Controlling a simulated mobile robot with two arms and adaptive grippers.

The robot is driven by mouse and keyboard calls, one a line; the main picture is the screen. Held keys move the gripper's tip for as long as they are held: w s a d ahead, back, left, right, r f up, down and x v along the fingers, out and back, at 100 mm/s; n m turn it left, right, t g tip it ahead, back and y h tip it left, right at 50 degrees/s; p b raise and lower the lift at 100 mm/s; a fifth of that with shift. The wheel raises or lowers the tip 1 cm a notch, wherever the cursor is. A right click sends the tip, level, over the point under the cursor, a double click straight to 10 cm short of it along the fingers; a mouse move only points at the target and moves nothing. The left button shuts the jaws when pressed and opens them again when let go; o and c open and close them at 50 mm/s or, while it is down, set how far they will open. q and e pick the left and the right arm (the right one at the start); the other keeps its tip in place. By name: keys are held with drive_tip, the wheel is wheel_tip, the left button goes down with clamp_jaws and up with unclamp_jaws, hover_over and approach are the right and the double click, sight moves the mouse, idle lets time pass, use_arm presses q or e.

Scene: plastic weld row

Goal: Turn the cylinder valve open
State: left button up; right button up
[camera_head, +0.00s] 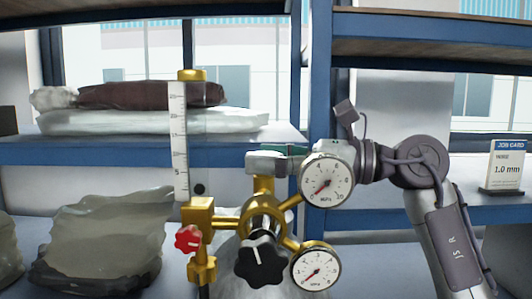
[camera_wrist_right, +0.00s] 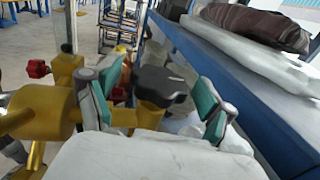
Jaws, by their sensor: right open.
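A black lobed handwheel (camera_wrist_right: 162,85) sits on a brass stem (camera_wrist_right: 149,117) in the right wrist view; I take it for the cylinder valve. My right gripper (camera_wrist_right: 160,88) is open, with its teal-padded fingers on either side of the handwheel and visible gaps to it. In the head view the right gripper (camera_head: 276,162) is above the brass fitting (camera_head: 263,186), and the handwheel is hidden there. The cylinder's grey top (camera_head: 226,279) shows low behind the regulator. My left gripper is out of view.
The regulator has two gauges, upper (camera_head: 327,181) and lower (camera_head: 316,270), a black star knob (camera_head: 262,262) and a red knob (camera_head: 188,238). A clear flow tube (camera_head: 179,140) stands left. Blue shelves with bags (camera_head: 150,122) are behind; a job card (camera_head: 506,166) is right.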

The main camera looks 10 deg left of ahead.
drive_tip(key=c, duration=1.2)
drive_tip(key=shift+o, duration=0.2)
drive_tip(key=shift+w+r+n+g+p, duration=0.15)
drive_tip(key=shift+n+g+p, duration=0.4)
drive_tip(key=shift+g, duration=0.4)
drive_tip(key=shift+s+r+n+g+p, duration=0.1)
drive_tip(key=shift+n+g+p, duration=0.45)
drive_tip(key=shift+g, duration=0.4)
drive_tip(key=n+g+h+p, duration=0.2)
drive_tip(key=n+g+p, duration=0.1)
drive_tip(key=g+p, duration=0.1)
drive_tip(key=n+g+h+p, duration=0.2)
drive_tip(key=n+g+p, duration=0.1)
drive_tip(key=g+p, duration=0.1)
drive_tip(key=shift+r+h, duration=0.1)
drive_tip(key=shift+h, duration=0.2)
drive_tip(key=shift+f+n+g+h+p, duration=0.2)
drive_tip(key=shift+n+g+h+p, duration=0.55)
drive_tip(key=shift+p, duration=0.25)
